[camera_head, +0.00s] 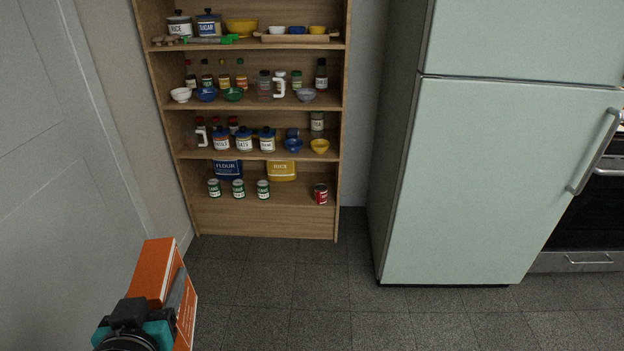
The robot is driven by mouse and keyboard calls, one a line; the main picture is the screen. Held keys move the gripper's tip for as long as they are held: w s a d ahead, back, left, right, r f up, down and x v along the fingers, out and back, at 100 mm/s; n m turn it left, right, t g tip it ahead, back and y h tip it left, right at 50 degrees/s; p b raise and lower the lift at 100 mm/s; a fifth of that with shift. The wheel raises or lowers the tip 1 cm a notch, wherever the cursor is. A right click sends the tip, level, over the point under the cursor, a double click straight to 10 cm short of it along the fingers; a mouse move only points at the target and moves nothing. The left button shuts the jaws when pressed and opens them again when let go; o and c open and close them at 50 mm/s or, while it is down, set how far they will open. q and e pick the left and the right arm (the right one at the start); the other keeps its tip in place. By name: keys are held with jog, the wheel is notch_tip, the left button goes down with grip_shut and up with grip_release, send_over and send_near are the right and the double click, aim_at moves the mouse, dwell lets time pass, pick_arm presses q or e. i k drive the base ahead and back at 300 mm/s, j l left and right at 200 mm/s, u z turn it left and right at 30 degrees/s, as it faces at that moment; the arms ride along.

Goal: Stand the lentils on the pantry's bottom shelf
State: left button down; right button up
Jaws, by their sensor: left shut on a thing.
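My left gripper (168,301) is at the bottom left, shut on an orange box (154,268). The box has lettering on its right face that I cannot read, so I take it to be the lentils. The box is held roughly upright, slightly tilted in the picture, well in front of the pantry and apart from it. The lower part of the box is partly hidden by the gripper. The pantry's bottom shelf (290,196) is in view at the upper middle. My right gripper is not in view.
On the bottom shelf stand several green-and-white cans (238,189), a red can (321,194), a blue flour bag (228,170) and a yellow rice bag (282,171). Bare shelf shows between the cans and the red can. A pale green fridge (480,180) stands right; the floor is clear.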

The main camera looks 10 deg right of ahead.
aim_at(295, 197)
jog(key=i+j+z, duration=0.1)
jog(key=i+z, duration=0.2)
jog(key=i+j+z, duration=0.3)
jog(key=i, duration=0.25)
jog(key=i+j+z, duration=0.15)
jog(key=i+z, duration=0.2)
